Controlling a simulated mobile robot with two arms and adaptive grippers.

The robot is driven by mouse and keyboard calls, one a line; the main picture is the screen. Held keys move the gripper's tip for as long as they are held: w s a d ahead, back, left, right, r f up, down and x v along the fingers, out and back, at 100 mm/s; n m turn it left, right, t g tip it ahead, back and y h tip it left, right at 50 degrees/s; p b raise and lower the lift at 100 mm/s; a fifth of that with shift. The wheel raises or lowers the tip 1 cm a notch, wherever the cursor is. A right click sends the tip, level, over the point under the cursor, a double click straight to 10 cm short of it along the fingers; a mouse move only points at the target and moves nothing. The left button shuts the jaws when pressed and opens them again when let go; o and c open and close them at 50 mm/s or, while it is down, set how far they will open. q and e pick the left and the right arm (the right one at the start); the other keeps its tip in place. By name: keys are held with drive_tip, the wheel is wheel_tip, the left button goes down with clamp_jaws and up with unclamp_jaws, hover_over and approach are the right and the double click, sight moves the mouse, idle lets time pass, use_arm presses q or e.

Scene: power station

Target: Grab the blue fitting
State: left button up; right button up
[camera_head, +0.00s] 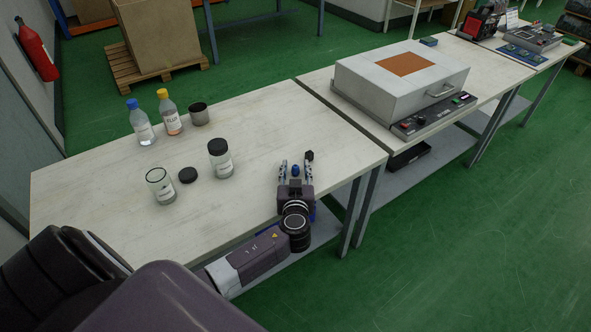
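The blue fitting (295,170) is a small blue piece near the right front part of the white table (240,132). My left gripper (295,166) reaches over the table's front edge, its fingers pointing toward the back. Its two fingers are spread, one on each side of the fitting, with gaps visible beside it. The gripper's body hides the table just in front of the fitting. A small black piece (309,155) shows at the right fingertip; I cannot tell if they touch. My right gripper is not in view.
Left of the gripper stand a black-lidded jar (220,160), an open glass jar (160,187), a black lid (188,175), a blue-capped bottle (142,124), a yellow-capped bottle (169,114) and a dark cup (199,114). A grey hot-plate box (400,82) is on the adjoining table.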

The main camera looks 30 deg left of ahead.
use_arm(q)
drive_tip(key=c, duration=0.8)
drive_tip(key=shift+r, duration=0.1)
